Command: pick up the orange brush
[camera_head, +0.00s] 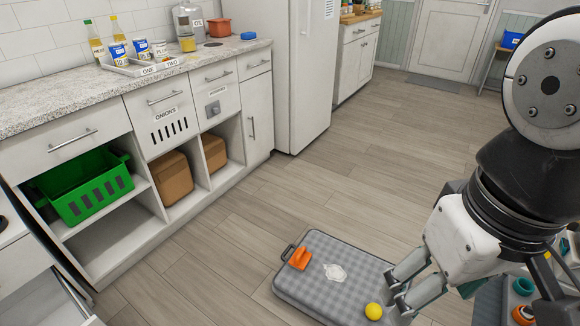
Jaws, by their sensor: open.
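The orange brush (300,258) lies on a grey checked cushion-like mat (303,299) on the floor, near the mat's far left corner. My gripper (394,292) is open and empty, with its fingers pointing left over the right side of the mat. It is apart from the brush, to its right and closer to the front. A yellow ball (373,311) is just left of the fingertips. A crumpled white item (335,272) lies on the mat between the brush and my gripper.
A counter (115,90) with open shelves runs along the left, holding a green basket (88,187) and brown boxes (170,180). A white fridge (300,70) stands behind. Teal (523,287) and orange items sit at the lower right. The floor around the mat's left is clear.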

